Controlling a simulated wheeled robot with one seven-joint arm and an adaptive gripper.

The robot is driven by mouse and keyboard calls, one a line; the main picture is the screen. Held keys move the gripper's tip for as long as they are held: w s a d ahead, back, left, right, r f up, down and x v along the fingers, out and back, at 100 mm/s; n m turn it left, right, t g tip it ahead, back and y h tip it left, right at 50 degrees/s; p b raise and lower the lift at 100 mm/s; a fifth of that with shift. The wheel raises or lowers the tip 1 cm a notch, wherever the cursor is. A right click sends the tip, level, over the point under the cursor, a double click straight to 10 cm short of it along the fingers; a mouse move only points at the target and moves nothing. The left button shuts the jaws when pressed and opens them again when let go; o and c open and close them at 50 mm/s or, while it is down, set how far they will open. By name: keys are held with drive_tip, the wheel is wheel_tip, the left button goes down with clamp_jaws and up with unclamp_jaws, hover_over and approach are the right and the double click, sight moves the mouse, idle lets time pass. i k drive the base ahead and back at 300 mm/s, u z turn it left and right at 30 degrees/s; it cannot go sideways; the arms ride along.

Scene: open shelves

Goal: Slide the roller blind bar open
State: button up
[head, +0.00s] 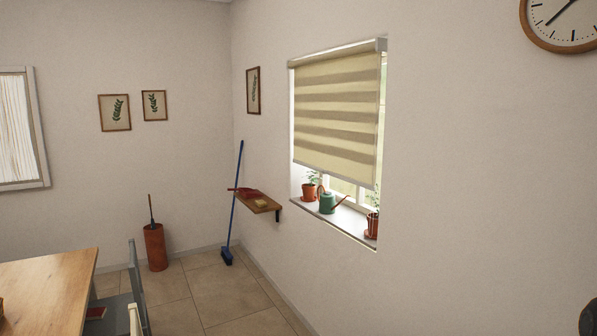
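A striped beige and tan roller blind (337,110) hangs in the window recess on the right-hand wall. It is drawn most of the way down. Its bottom bar (334,174) runs along the lower edge, a short way above the sill, and slopes down to the right in the picture. Glass and green outdoors show in the gap below it. The blind's top roller (335,53) sits under the top of the recess. My gripper is not in view, and nothing visible touches the blind.
The sill (347,217) holds two potted plants (309,192) (372,223) and a green watering can (327,203). A blue broom (234,205) leans nearby. A table (48,290) stands lower left.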

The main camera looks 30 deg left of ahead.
sight(352, 167)
drive_tip(key=u, duration=0.65)
drive_tip(key=i, duration=1.9)
drive_tip(key=u, duration=0.75)
